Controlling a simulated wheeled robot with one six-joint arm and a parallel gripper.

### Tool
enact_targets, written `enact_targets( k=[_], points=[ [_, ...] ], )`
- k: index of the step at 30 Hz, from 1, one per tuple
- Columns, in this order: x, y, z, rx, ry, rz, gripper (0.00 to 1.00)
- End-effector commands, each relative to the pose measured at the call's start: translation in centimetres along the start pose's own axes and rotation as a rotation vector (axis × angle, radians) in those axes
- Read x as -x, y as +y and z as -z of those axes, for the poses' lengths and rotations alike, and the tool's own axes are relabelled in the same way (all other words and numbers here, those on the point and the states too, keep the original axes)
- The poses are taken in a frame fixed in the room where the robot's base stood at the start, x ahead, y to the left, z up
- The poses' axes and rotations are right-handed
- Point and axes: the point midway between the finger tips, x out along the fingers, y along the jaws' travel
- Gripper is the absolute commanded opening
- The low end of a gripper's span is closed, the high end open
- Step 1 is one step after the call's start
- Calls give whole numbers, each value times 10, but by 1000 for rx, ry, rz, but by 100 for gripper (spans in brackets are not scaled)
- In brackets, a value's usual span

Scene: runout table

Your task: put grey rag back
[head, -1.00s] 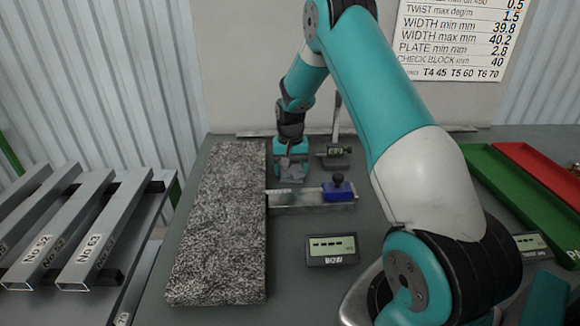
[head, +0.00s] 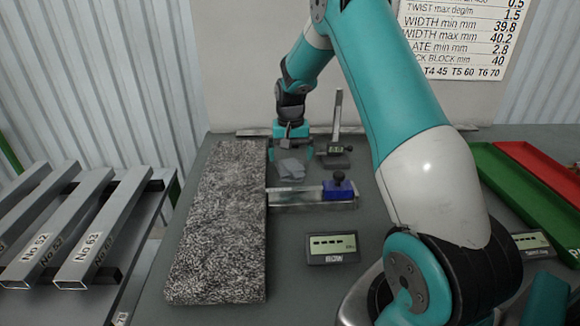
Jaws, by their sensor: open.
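The grey rag (head: 291,168) lies crumpled on the table behind the metal bar with the blue clamp, just right of the granite slab. My gripper (head: 292,150) is just behind and above the rag, with its jaws apart. The rag appears free of the jaws. The exact gap between fingertips and rag is hard to tell at this size.
The speckled granite slab (head: 218,230) stands left of the rag. The metal bar with blue clamp (head: 315,196) lies in front. A height gauge (head: 336,150) stands close on the right. A display (head: 332,249) sits nearer. Green (head: 515,190) and red (head: 545,172) trays lie right.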

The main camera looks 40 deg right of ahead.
Motion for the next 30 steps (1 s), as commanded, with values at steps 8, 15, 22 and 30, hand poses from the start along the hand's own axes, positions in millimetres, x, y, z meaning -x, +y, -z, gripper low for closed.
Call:
enact_targets(
  k=[8, 15, 22, 30],
  points=[
    [56, 0, 0, 0, 3, 1, 99],
    [84, -12, -12, 46, 5, 11, 99],
    [138, -96, -156, 501, 23, 129, 99],
    [159, -104, -374, 1089, 8, 321, 99]
  ],
)
